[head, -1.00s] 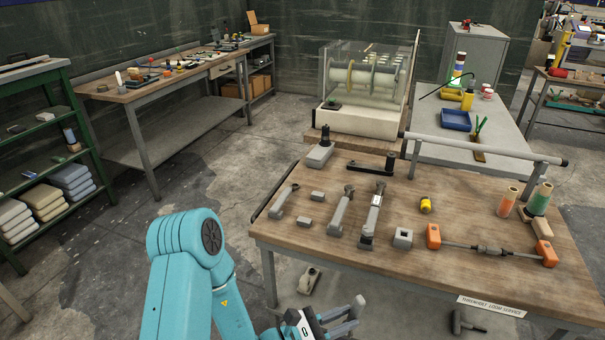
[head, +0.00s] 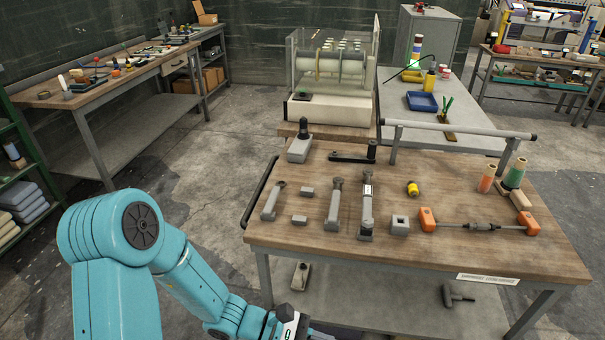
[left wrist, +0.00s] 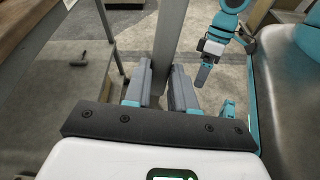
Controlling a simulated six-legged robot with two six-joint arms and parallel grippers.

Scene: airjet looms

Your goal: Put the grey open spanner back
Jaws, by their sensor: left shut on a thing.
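My left gripper (left wrist: 163,72) is shut on a long grey bar (left wrist: 170,32), which runs up between its two fingers in the left wrist view. The bar looks like the grey open spanner, but its ends cannot be made out. In the head view my left gripper (head: 312,335) is at the bottom edge, low in front of the wooden bench (head: 300,237), and what it holds is mostly cut off. My right gripper (left wrist: 204,75) shows small at the upper right of the left wrist view, and its jaws are unclear.
The bench bears several grey tools (head: 334,205), a small grey block (head: 400,225), an orange-ended rod (head: 482,226), a yellow piece (head: 412,188) and spools (head: 514,174). A black bar (head: 260,192) lines its left edge. Open floor (head: 215,165) lies left.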

